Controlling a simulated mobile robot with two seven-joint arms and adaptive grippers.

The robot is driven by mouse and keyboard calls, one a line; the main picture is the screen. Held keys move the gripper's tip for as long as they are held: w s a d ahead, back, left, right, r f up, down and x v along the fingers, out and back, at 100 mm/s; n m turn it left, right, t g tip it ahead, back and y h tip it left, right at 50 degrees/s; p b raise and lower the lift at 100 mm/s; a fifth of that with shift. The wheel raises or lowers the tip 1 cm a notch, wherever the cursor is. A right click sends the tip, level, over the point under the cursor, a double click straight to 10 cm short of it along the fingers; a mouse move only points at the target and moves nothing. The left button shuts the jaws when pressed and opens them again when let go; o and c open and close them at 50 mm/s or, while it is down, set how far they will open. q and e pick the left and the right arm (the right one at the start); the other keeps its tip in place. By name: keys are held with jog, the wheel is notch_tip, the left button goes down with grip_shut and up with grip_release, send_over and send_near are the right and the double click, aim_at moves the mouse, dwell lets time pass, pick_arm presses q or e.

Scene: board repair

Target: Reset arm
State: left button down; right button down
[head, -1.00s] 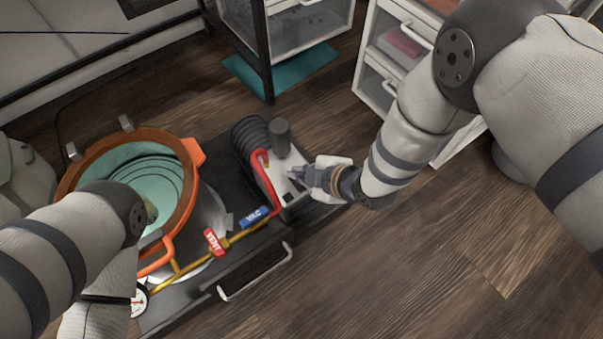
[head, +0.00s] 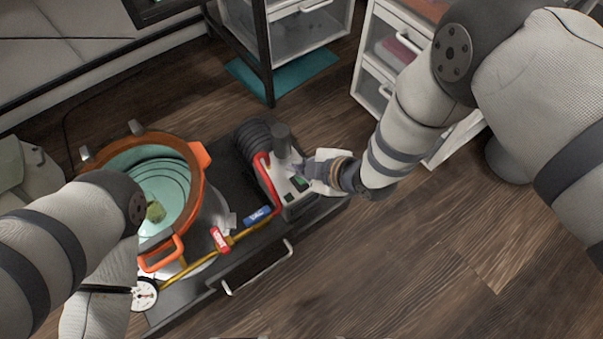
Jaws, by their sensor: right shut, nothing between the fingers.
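My right gripper (head: 306,171) is shut and empty. Its fingertips are over the top of the pump box (head: 288,188), close to a green patch (head: 300,182) on it; I cannot tell whether they touch. My right arm comes in from the upper right. My left arm (head: 60,240) comes in from the left and bends down near the pot; its gripper is out of sight. The orange-rimmed pot (head: 203,192) stands left of the pump, with a teal inside and a small greenish piece (head: 155,211) in it.
A red VENT handle (head: 220,240) and a blue VAC handle (head: 257,215) sit on the brass pipe, with a gauge (head: 144,294) at its lower end. The black cart (head: 215,284) has a front handle. White drawers (head: 375,83) stand at upper right. The wooden floor at lower right is clear.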

aim_at(301, 180)
notch_tip(301, 180, up, 3)
jog(key=shift+f+p, duration=0.1)
jog(key=shift+p, duration=0.7)
